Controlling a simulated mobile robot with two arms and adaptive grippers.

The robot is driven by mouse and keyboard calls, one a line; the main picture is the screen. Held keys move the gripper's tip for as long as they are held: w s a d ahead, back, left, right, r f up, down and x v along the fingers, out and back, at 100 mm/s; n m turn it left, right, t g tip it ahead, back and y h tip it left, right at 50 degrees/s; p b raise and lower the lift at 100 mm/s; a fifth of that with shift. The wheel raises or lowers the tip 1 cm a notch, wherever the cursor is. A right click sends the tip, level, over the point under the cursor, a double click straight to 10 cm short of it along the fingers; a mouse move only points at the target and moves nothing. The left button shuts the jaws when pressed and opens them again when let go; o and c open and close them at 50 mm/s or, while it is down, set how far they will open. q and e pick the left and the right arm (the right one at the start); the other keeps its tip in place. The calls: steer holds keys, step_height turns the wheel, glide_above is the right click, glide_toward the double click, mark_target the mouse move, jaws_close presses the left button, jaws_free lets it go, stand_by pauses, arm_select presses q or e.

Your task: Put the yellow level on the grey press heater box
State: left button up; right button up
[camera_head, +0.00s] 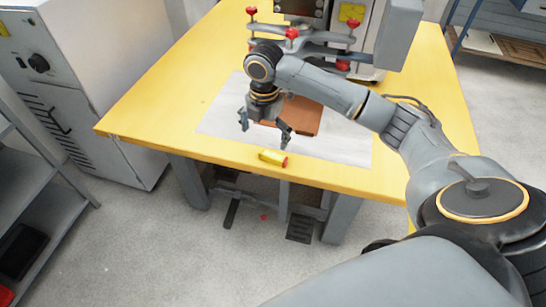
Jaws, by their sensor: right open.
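The yellow level (270,156), a small bar with a red end, lies on the white sheet near the front edge of the yellow table. My right gripper (265,130) is open and empty, pointing down above the sheet, a little behind and left of the level. It does not touch the level. A grey box (400,34) is part of the press at the back of the table; it looks like the press heater box, but I cannot tell for sure. My left gripper is not in view.
A brown block (305,118) lies on the white sheet (345,148), just behind my right gripper. Red-knobbed clamp bars (312,35) stand at the press. A light cabinet (90,85) stands left of the yellow table (165,95), whose left part is clear.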

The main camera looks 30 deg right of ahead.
step_height(320, 180, up, 3)
steer(key=d, duration=0.3)
steer(key=n, duration=0.1)
glide_above(273, 155)
step_height(273, 155, down, 7)
steer(key=shift+w+d+r, duration=0.1)
steer(key=shift+f, duration=3.05)
steer(key=c, duration=1.1)
